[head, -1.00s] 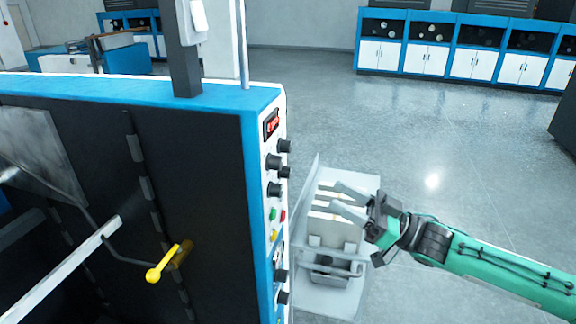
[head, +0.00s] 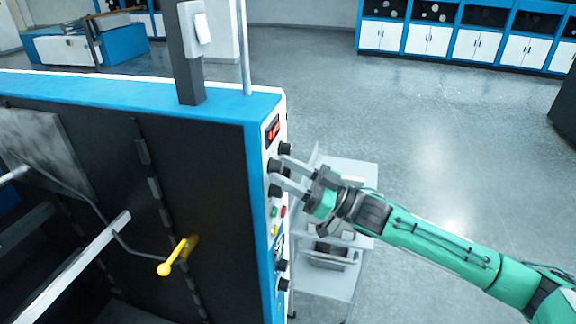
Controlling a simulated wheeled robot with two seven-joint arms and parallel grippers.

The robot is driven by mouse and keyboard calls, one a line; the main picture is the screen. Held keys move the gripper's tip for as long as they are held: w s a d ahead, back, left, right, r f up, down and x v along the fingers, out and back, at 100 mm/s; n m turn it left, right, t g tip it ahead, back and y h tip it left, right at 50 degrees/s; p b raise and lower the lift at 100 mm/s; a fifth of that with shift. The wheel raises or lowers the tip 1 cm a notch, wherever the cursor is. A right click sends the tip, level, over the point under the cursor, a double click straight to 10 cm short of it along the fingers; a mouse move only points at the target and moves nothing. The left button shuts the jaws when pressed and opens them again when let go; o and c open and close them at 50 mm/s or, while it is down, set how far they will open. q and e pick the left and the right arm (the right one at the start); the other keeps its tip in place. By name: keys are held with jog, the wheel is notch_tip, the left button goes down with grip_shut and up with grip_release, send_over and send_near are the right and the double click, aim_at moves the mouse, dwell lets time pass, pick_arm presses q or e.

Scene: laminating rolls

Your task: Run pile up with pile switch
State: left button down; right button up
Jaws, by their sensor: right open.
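The blue and white machine (head: 262,215) carries a narrow control panel on its right side. The panel has a red display (head: 272,131), several black knobs, including an upper one (head: 285,148), and small coloured buttons, one of them green (head: 275,211). Two more black knobs (head: 282,265) sit lower down. I cannot tell which control is the pile switch. My right gripper (head: 279,172) is open, with its two fingers at the upper knobs. The fingers partly hide knobs there, and contact is unclear. My left gripper is not in view.
A yellow-handled lever (head: 173,257) stands out from the machine's dark inner side. A light grey stand (head: 345,290) is behind and below my right arm. Open floor lies to the right, with blue and white cabinets (head: 430,40) at the back.

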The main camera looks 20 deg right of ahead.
jog(key=c, duration=1)
jog(key=shift+n, duration=0.3)
jog(key=shift+w+d+r+n+g+y+b, duration=0.1)
jog(key=shift+n+g+y+b, duration=0.15)
jog(key=shift+n+g+b, duration=1.15)
jog(key=shift+w+n+g+y+p, duration=0.25)
jog(key=shift+n+g, duration=0.35)
jog(key=shift+n, duration=1.8)
jog(key=shift+d+r+n+g+y+b, duration=0.1)
jog(key=shift+n+g+y+b, duration=0.2)
jog(key=shift+n+g+b, duration=1.15)
jog(key=shift+n+t+p, duration=0.45)
jog(key=shift+n+p, duration=0.05)
jog(key=shift+n, duration=0.35)
